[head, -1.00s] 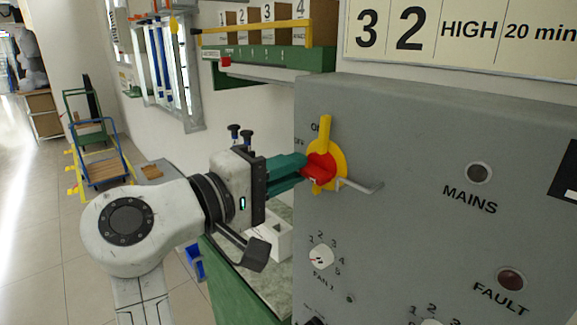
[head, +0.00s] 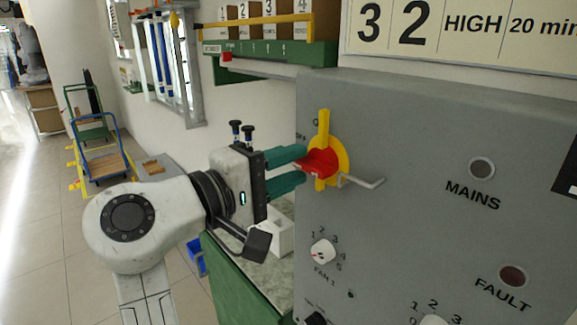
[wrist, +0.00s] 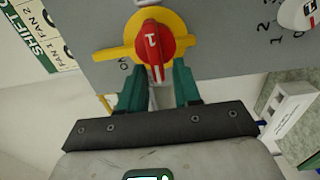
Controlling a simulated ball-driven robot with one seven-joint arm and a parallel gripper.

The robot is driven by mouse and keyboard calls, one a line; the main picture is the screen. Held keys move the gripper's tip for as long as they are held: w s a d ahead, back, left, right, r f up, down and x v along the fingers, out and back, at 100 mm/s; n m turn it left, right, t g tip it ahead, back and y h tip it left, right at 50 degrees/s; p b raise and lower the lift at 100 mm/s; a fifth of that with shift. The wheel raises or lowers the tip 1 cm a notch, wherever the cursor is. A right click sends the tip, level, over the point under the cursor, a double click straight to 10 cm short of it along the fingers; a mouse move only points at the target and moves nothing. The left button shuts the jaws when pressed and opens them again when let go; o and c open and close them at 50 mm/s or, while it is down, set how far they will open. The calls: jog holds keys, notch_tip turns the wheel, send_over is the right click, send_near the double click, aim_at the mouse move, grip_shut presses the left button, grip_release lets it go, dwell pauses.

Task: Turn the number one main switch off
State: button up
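The main switch is a red handle (head: 318,164) on a yellow plate (head: 343,165) on the grey panel. A yellow bar stands upright from the plate towards the partly hidden ON mark. In the head view the handle points left, towards my gripper (head: 306,167). In the wrist view the red handle (wrist: 152,48) bears a white "1" and lies across the yellow bar (wrist: 112,53). My gripper (wrist: 156,84) is open, its two teal fingers on either side of the handle's end, with gaps visible.
A bent grey rod (head: 362,182) sticks out just right of the switch. A white FAN 1 knob (head: 322,250) is below it, with MAINS (head: 482,169) and FAULT (head: 513,276) lamps to the right. A green bench (head: 240,280) stands below my gripper. A green shelf (head: 270,52) hangs behind.

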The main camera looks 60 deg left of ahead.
jog(key=shift+o, duration=0.4)
jog(key=shift+d, duration=0.1)
jog(key=shift+s, duration=0.1)
jog(key=b+v, duration=0.3)
jog(key=v, duration=0.7)
jog(key=shift+s, duration=0.3)
